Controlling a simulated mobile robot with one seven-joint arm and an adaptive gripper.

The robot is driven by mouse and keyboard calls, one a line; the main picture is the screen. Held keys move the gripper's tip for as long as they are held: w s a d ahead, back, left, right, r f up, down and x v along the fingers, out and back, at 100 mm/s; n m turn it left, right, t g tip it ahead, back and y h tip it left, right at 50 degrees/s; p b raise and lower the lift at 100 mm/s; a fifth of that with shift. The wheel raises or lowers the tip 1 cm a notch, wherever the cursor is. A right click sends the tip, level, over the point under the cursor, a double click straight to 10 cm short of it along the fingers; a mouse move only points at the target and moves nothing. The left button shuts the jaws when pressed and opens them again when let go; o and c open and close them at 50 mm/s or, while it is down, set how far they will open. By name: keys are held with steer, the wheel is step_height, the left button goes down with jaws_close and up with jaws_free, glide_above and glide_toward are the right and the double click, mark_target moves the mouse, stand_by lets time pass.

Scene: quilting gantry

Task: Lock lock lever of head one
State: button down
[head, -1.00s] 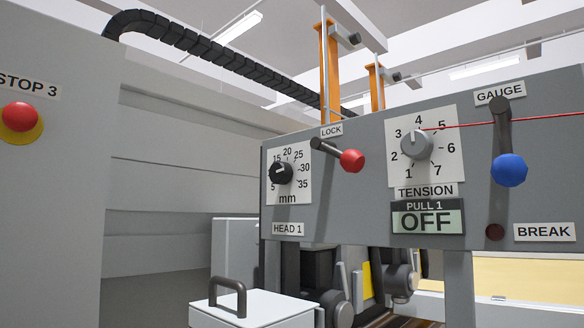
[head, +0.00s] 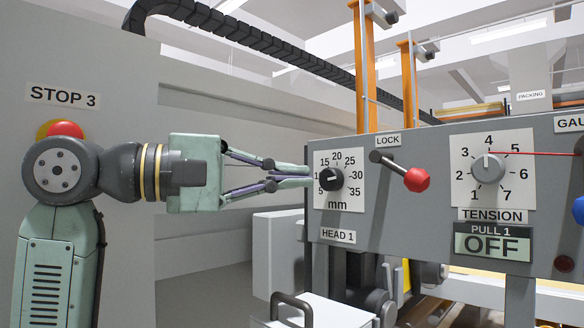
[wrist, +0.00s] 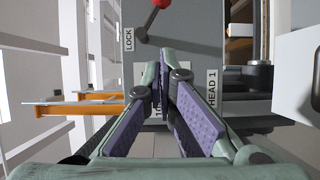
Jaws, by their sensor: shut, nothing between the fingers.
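The lock lever of head one (head: 398,169) is a short dark rod with a red knob (head: 417,180). It slants down to the right from its pivot, below the LOCK label (head: 387,140), on the grey HEAD 1 panel (head: 430,200). In the wrist view the lever (wrist: 148,22) shows at the top, its red knob partly cut off. My gripper (head: 311,177) is shut and empty. It points right, its fingertips by the left edge of the mm dial plate, left of the lever and apart from it. The fingers hide most of the dial in the wrist view.
The black mm dial knob (head: 331,179) is close to my fingertips. The tension knob (head: 488,168) is right of the lever, above a display reading OFF (head: 492,242). A handled white box (head: 330,311) stands below. A red stop button (head: 65,129) is behind my arm.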

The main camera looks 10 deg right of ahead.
mark_target(396, 172)
steer(key=d, duration=0.3)
steer(key=d+p, duration=0.1)
steer(key=d, duration=0.3)
steer(key=s+d+p, duration=0.1)
steer(key=d, duration=0.2)
steer(key=shift+d, duration=0.3)
steer(key=shift+f, duration=0.1)
steer(key=shift+s+d+r+n+h+b, duration=0.2)
steer(key=shift+d+n+h+b, duration=0.15)
steer(key=shift+n, duration=0.25)
steer(key=shift+s+d+r+n+h+b, duration=0.1)
steer(key=shift+s+n+h+b, duration=0.15)
steer(key=shift+n+b, duration=0.3)
steer(key=shift+w+a+f, duration=0.1)
